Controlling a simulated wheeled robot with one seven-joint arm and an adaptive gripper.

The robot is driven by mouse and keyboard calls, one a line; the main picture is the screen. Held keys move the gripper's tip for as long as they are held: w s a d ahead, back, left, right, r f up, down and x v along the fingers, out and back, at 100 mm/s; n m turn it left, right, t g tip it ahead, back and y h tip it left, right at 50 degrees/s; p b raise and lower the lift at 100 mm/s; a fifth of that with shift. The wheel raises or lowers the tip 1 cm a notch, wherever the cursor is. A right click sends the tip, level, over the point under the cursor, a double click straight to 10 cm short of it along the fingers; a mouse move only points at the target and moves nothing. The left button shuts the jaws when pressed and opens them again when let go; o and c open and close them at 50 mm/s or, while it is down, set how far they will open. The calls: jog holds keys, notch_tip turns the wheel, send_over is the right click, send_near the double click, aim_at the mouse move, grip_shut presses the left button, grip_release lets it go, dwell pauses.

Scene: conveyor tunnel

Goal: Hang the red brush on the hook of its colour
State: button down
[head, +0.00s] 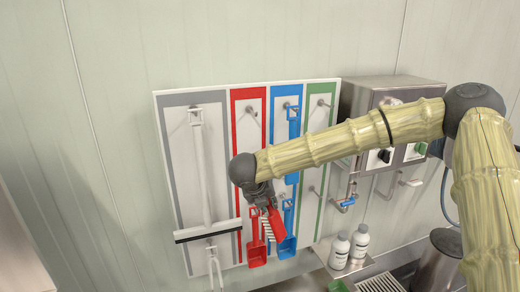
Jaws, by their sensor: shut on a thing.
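The red brush (277,228) is in my gripper (264,202), which is shut on it. The brush tilts downward, its pale bristles facing left, in front of the lower red and blue columns of the wall board. Whether it touches the board cannot be told. The red column (238,130) has a bare upper hook (250,113), above and behind my gripper. A red scoop (257,256) hangs low in that column. My wrist and the brush hide part of the red column's middle and the scoop's upper part.
A blue brush (294,124) and blue scoop (288,246) hang in the blue column. A white squeegee (208,230) hangs in the grey column. The green column (328,112) has bare hooks. A steel box (365,98) and two bottles (339,252) stand at right.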

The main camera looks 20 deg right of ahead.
jog(key=shift+w+a+r+m+h+p, duration=0.4)
jog(key=shift+r+m+p, duration=0.85)
jog(key=shift+r, duration=1.55)
jog(key=shift+w+a+r+m+h+p, duration=0.45)
jog(key=shift+r+m, duration=1.45)
jog(key=shift+r, duration=0.95)
jog(key=shift+w+a+r+m+h+p, duration=0.35)
jog(key=shift+r+m+p, duration=0.9)
jog(key=shift+r, duration=1.55)
jog(key=shift+m+b, duration=0.3)
jog(key=shift+w+a+b, duration=0.1)
jog(key=shift+a+b, duration=0.1)
jog(key=shift+b, duration=0.1)
jog(key=shift+w, duration=0.1)
jog(key=shift+w, duration=1.3)
jog(key=shift+w, duration=0.1)
jog(key=shift+w, duration=1.2)
